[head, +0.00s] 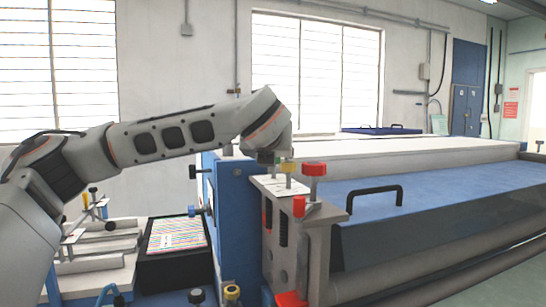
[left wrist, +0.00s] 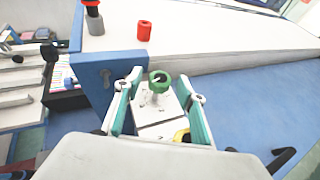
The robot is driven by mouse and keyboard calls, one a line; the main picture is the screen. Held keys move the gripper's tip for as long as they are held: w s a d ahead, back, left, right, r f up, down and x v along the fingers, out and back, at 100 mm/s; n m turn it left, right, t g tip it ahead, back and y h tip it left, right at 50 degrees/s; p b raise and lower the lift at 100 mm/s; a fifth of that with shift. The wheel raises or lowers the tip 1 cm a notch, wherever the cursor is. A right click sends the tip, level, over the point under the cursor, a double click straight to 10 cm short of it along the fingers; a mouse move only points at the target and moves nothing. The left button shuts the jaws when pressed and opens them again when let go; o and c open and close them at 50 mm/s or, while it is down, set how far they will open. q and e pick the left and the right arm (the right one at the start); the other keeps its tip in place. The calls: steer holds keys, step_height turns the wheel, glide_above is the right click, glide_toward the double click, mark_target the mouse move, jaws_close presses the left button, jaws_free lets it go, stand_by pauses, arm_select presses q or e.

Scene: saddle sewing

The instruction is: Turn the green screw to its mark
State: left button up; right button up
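The green screw (left wrist: 159,79) has a round green head on a pale shaft and stands upright from a narrow light plate (left wrist: 160,131). In the left wrist view it shows between the fingertips of my left gripper (left wrist: 160,75). The two teal-lined fingers are apart, one on each side of the head, with visible gaps, so the gripper is open. Small dark marks lie on the plate around the shaft; I cannot read which is the screw's mark. In the head view my left wrist is above the plate (head: 268,184) and largely hides the green screw. My right gripper is out of view.
A yellow knob (head: 288,166) and red knobs (head: 314,169) stand on the same bracket, close to my wrist. A blue panel with a black handle (head: 375,190) lies to the right. A black tray (head: 154,262) with striped sheets is at the left.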

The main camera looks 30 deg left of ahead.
arm_select(q)
steer(key=c, duration=0.9)
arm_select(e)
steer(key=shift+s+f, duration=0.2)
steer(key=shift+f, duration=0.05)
arm_select(q)
steer(key=shift+d, duration=0.1)
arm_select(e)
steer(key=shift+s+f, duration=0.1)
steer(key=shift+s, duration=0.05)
